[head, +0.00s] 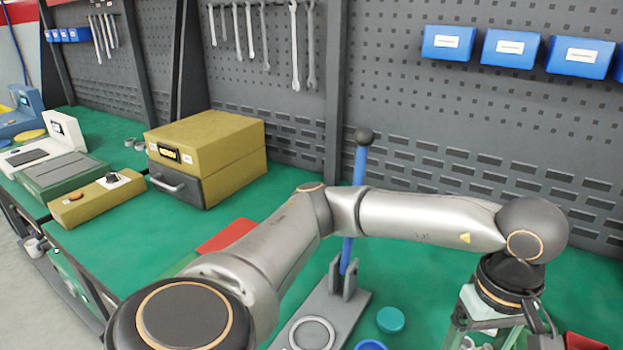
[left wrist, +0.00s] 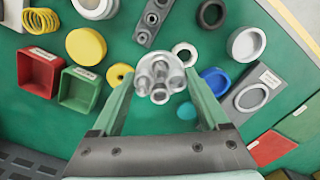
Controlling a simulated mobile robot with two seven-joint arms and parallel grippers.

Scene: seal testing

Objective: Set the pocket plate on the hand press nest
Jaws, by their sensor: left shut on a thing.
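My left gripper (head: 490,335) is low at the right edge of the head view, its green fingers partly cut off by the frame. In the left wrist view its fingers (left wrist: 161,92) are shut on a round grey metal piece (left wrist: 160,76) with several short posts, which I take to be the pocket plate. It is held above the green bench. The hand press (head: 347,279) has a blue lever with a black knob. Its nest, a pale ring (head: 312,333) on the grey base, is empty, left of my gripper; it also shows in the left wrist view (left wrist: 252,97). My right gripper is out of view.
A blue ring (left wrist: 215,80) and a teal disc (head: 390,319) lie between the gripper and the press. Red (left wrist: 40,72) and green (left wrist: 80,90) bins, yellow discs and loose rings crowd the bench. A yellow-and-grey box (head: 207,157) stands at the back left.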

